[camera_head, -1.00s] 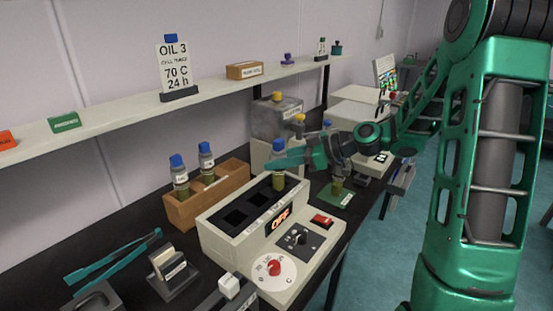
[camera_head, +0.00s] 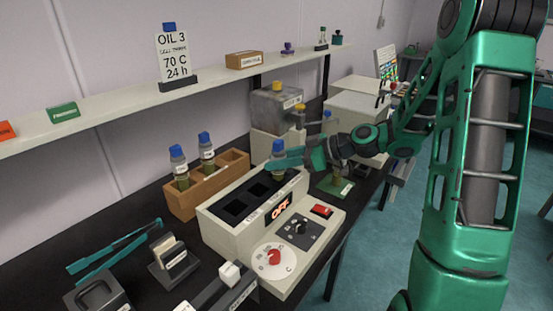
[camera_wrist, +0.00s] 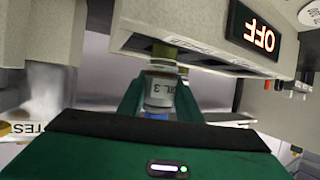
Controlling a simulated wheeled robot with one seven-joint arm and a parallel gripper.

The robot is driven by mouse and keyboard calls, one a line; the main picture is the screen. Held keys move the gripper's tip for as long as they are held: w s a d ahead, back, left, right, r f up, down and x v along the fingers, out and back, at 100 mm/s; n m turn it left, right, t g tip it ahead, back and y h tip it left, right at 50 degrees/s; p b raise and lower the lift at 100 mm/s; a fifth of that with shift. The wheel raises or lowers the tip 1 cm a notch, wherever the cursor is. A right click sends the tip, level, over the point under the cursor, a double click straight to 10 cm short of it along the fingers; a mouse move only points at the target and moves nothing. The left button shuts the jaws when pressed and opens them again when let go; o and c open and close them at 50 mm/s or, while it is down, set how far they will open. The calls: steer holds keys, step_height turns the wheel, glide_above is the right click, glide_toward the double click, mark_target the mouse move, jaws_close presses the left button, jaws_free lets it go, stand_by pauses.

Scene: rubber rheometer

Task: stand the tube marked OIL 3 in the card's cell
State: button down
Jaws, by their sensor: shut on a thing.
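My gripper (camera_head: 282,163) is shut on a blue-capped tube (camera_wrist: 160,90) whose label reads OIL 3 in the wrist view. The tube is upright, with its cap (camera_head: 278,147) at the top and an amber lower end (camera_wrist: 164,55). It is over the rightmost, farthest cell of the pale heating block (camera_head: 222,222). Its lower end looks to be at or inside that opening; I cannot tell how deep. The two other cells are dark and empty. The card (camera_head: 174,55) on the shelf reads OIL 3, 70 C, 24 h; its small line seems to say CELL THREE.
A wooden rack (camera_head: 183,208) with two blue-capped tubes stands left of the block. The block's display (camera_head: 281,208) reads OFF. A green-based stand (camera_head: 336,187) is right of the block. Teal tongs (camera_head: 115,247) and a slotted holder (camera_head: 172,265) lie at the front left.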

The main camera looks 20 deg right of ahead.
steer(key=shift+f, duration=0.15)
steer(key=c, duration=1.2)
jaws_free()
steer(key=v, duration=1)
steer(key=shift+s+d, duration=0.15)
steer(key=shift+d, duration=0.15)
steer(key=s+d+f+m+g+h, duration=0.2)
steer(key=s+f+m+g+h, duration=0.3)
steer(key=s, duration=0.5)
steer(key=s+d+m+g+h, duration=0.1)
steer(key=s+d+m+h, duration=0.2)
steer(key=s+m, duration=0.3)
steer(key=s+d+r+m+g+h, duration=0.1)
steer(key=s+d+m+h, duration=0.2)
steer(key=s, duration=1.2)
steer(key=d+m, duration=0.1)
steer(key=m, duration=0.2)
steer(key=shift+r+m+g, duration=0.15)
steer(key=shift+m+g, duration=0.15)
